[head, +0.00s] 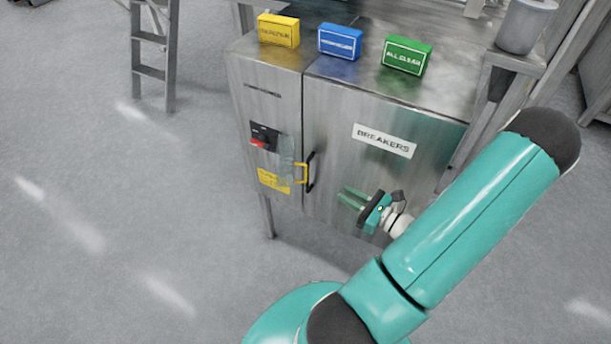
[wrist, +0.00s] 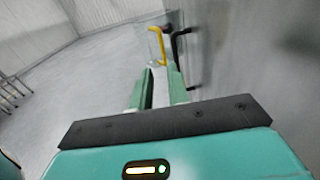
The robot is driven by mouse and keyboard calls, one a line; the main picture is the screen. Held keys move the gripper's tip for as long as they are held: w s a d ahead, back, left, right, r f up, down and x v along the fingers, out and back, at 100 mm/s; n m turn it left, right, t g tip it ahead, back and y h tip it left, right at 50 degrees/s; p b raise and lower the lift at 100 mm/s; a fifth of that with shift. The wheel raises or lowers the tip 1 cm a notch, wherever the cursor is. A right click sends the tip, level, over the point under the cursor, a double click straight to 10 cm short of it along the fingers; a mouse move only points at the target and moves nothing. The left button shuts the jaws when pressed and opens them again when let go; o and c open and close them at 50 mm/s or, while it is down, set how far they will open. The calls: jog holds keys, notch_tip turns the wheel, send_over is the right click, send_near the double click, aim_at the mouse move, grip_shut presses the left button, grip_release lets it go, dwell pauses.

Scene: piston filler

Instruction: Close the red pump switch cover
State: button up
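The red switch (head: 258,143) sits on a black plate on the narrow left part of the cabinet front. Its clear cover (head: 287,152) stands out from the cabinet face at the plate's right side, swung open, with a yellow handle (head: 301,174) on it. In the wrist view the clear cover (wrist: 147,42) and yellow handle (wrist: 157,44) are beyond my fingertips. My gripper (head: 341,195) is open and empty, right of the yellow handle and apart from it, its fingers pointing left. In the wrist view a gap shows between the fingers (wrist: 160,69).
A black door handle (head: 310,172) is just right of the yellow handle and also shows in the wrist view (wrist: 180,46). The breakers door (head: 345,120) is beside my gripper. Yellow, blue and green boxes stand on the cabinet top (head: 300,58).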

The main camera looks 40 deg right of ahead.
send_near(293, 162)
jog(key=w+d+f, duration=0.1)
jog(key=w+f, duration=0.3)
jog(key=w, duration=0.2)
jog(key=shift+w+d, duration=0.15)
jog(key=shift+d, duration=0.15)
jog(key=shift+f, duration=0.1)
grip_shut()
